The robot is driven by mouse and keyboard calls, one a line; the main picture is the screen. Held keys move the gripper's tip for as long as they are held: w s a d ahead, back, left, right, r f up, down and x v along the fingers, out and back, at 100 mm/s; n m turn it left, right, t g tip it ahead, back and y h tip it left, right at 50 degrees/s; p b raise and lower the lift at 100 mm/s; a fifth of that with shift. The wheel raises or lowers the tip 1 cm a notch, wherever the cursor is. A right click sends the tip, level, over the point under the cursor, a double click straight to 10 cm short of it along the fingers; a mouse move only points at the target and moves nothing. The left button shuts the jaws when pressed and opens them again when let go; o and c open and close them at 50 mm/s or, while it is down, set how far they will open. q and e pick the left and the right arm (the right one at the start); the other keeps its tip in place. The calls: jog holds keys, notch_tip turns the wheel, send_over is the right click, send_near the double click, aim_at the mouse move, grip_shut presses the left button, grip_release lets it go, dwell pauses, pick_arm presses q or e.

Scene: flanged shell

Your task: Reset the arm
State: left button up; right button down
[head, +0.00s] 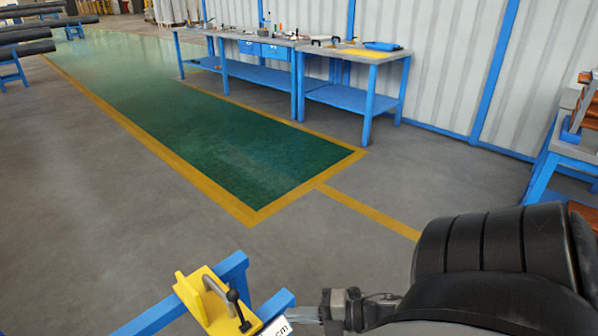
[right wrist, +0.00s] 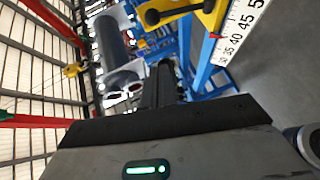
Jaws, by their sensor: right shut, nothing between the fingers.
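My right arm comes in from the lower right of the head view. Its gripper (head: 304,314) is beside the blue frame with the yellow bracket, near the bottom edge. In the right wrist view the dark fingers of this gripper (right wrist: 163,82) are together, with nothing seen between them. My left gripper is in neither view.
A yellow bracket with a black-knobbed clamp (head: 205,300) sits on a blue frame (head: 160,318), close to my right gripper. A white ruler (right wrist: 245,30) shows in the wrist view. Blue workbenches (head: 350,97) stand at the back. Green floor (head: 240,165) is clear.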

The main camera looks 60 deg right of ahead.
jog(key=shift+w+a, duration=0.1)
dwell(0.5)
jog(key=w+a+r+m+g+h, duration=0.1)
jog(key=w+a+m+g+h, duration=0.25)
jog(key=a+m+h, duration=0.6)
jog(key=s+a+r+m+g+y, duration=0.3)
jog(key=s+a+r+m+g, duration=0.4)
jog(key=s+m, duration=0.3)
jog(key=w+a+f+t+y, duration=0.2)
jog(key=w+a+f+t, duration=0.3)
jog(key=w+t, duration=0.1)
jog(key=shift+w+f+t+y, duration=0.25)
jog(key=shift+f+t+y, duration=0.15)
jog(key=shift+t, duration=0.15)
jog(key=shift+a, duration=0.1)
